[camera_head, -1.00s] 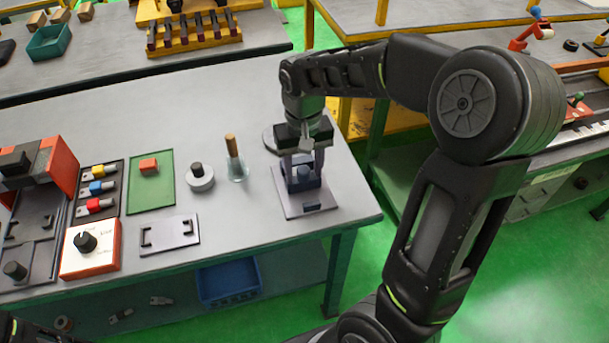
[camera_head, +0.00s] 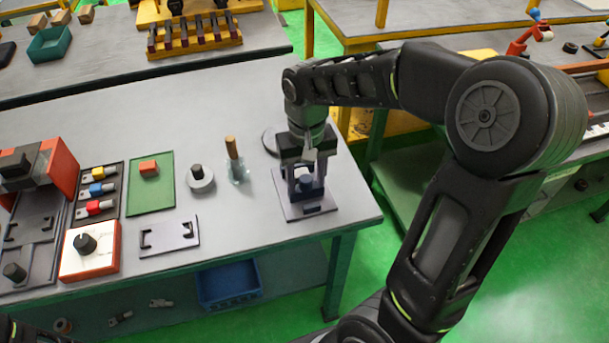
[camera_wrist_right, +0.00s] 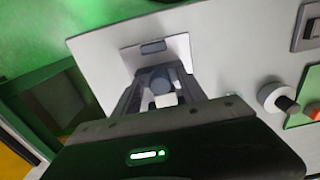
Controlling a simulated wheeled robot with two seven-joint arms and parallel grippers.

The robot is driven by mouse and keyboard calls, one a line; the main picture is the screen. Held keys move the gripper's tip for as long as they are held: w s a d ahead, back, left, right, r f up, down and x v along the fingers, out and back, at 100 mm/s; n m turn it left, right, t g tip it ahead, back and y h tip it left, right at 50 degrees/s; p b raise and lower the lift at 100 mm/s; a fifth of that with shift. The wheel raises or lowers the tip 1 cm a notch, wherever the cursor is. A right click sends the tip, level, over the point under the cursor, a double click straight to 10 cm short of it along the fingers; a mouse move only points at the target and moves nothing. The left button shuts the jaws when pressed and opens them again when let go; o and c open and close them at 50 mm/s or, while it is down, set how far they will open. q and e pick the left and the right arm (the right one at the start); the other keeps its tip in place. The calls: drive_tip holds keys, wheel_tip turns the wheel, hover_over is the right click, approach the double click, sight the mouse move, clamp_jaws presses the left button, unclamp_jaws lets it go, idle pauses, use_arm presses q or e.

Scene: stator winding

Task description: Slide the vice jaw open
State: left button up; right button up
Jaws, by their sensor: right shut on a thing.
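The vice stands near the right front corner of the grey table, on a pale base plate (camera_head: 308,211). Its blue-grey jaw block (camera_head: 306,183) is mostly covered by my right gripper (camera_head: 304,181). That gripper points down, shut on the vice jaw, with one finger on each side. In the right wrist view, a rounded blue-grey knob (camera_wrist_right: 160,83) on the jaw shows between the fingers of the right gripper (camera_wrist_right: 162,96). The base plate (camera_wrist_right: 178,46) extends beyond it, with a small dark block near its edge. The inner contact is partly hidden. My left gripper is not visible.
A flask with a wooden-handled tool (camera_head: 237,171) and a round grey piece with a black knob (camera_head: 200,179) stand left of the vice. A flat grey plate (camera_head: 170,236) and a green mat (camera_head: 151,196) lie farther left. The table's right edge is close.

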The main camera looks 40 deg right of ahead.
sight(307, 180)
drive_tip(key=shift+s+a+f, duration=0.15)
drive_tip(key=shift+s+f, duration=0.25)
drive_tip(key=shift+s, duration=0.05)
drive_tip(key=o, duration=0.5)
drive_tip(key=shift+w+r+p, duration=0.15)
drive_tip(key=shift+r+p, duration=0.65)
wheel_tip(307, 180, up, 5)
drive_tip(key=p, duration=0.3)
drive_tip(key=shift+f+p, duration=0.1)
drive_tip(key=shift+p, duration=0.2)
drive_tip(key=shift+w, duration=0.1)
